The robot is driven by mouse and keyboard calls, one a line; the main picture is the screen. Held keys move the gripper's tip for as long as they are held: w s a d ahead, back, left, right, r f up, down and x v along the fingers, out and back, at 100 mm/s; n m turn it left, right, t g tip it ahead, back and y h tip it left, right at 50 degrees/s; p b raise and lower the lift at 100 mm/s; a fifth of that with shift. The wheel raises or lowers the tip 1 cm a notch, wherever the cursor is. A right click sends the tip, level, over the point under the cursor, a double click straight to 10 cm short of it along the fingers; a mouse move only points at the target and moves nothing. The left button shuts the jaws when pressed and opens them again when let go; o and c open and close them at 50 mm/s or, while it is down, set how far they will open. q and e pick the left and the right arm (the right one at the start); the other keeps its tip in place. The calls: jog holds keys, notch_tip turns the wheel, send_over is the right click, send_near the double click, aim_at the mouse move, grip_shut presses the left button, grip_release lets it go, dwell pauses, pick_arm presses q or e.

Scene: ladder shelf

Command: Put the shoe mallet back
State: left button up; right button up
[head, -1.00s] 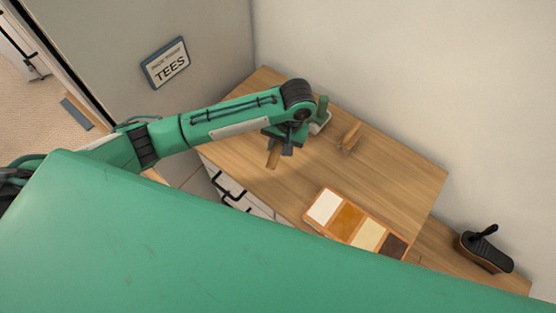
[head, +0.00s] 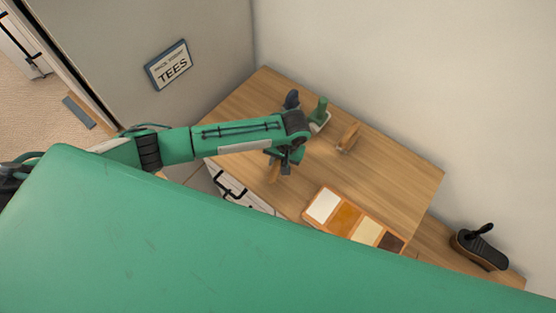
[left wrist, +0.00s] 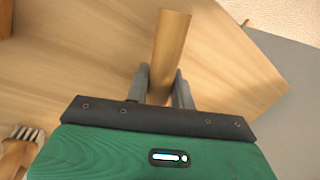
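My left gripper (head: 281,167) is over the left part of the wooden bench top (head: 390,180). In the left wrist view its two fingers (left wrist: 161,78) are closed on either side of a plain wooden handle (left wrist: 172,42), which appears to be the shoe mallet's. The handle also shows below the gripper in the head view (head: 273,174). The mallet's head is hidden behind the gripper, so I cannot confirm the tool by its head. My right gripper is not in view.
A dark blue object (head: 291,98), a green tool with a pale base (head: 319,114) and a wooden object (head: 348,137) stand at the back. A swatch board (head: 346,217) lies at the front. A black shoe-like item (head: 482,248) is right. A wall sign (head: 168,66) hangs left.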

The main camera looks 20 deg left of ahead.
pick_arm(q)
jog(key=o, duration=0.4)
jog(key=shift+o, duration=0.2)
jog(key=shift+d+r, duration=0.1)
jog(key=shift+r, duration=0.2)
jog(key=b+v, duration=0.3)
jog(key=v, duration=0.8)
jog(key=shift+r, duration=0.25)
